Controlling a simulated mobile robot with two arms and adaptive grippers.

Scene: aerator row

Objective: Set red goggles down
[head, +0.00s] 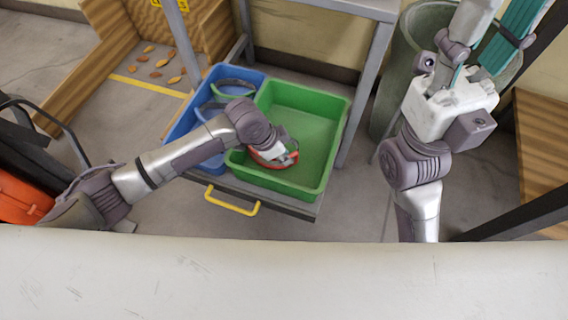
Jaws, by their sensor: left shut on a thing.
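The red goggles (287,158) are low inside the green bin (335,145), near its front left part. My left gripper (272,156) reaches down into this bin and is shut on the goggles. The gripper and wrist hide part of them, and I cannot tell whether they touch the bin floor. The rest of the green bin's floor looks empty. My right arm stands upright at the right, away from the bins; I cannot make out its gripper's fingertips.
A blue bin (180,125) with dark curved items stands left of the green one, both on a pull-out shelf with a yellow handle (232,201). Grey frame posts (365,85) rise behind. A green barrel (398,75) stands right. Leaf-like pieces (160,63) lie back left.

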